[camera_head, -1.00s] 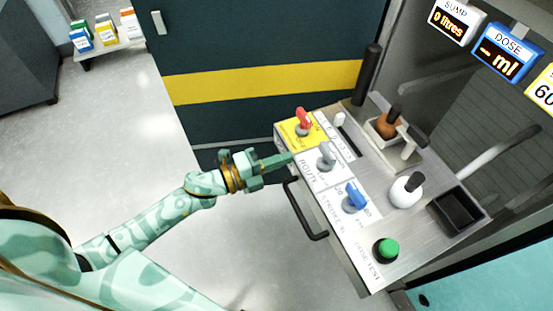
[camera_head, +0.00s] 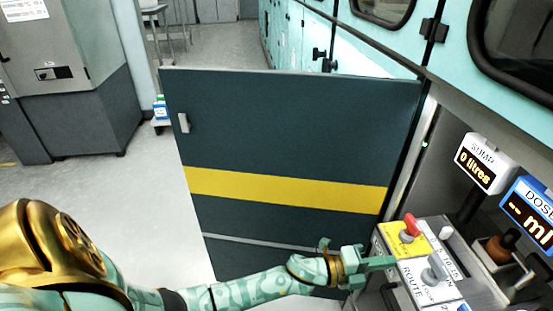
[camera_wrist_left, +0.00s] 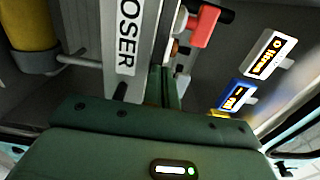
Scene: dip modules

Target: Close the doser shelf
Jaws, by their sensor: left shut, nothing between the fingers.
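The doser shelf (camera_head: 470,291) juts out at the lower right of the head view, its top carrying a yellow panel with a red lever (camera_head: 411,226) and a white ROUTE panel with a grey lever (camera_head: 436,270). Its lower part is cut off by the picture edge. My left gripper (camera_head: 388,263) is shut and empty, its fingertips at the shelf's left edge beside the yellow panel; I cannot tell whether they touch. In the left wrist view a white DOSER label (camera_wrist_left: 127,45) shows close to the green fingers (camera_wrist_left: 165,90). My right gripper is not in view.
A dark door (camera_head: 290,130) with a yellow stripe stands open behind the arm. SUMP (camera_head: 485,163) and DOSE (camera_head: 530,208) displays hang above the shelf. A grey cabinet (camera_head: 75,75) stands at the far left. Pale floor (camera_head: 165,200) between is clear.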

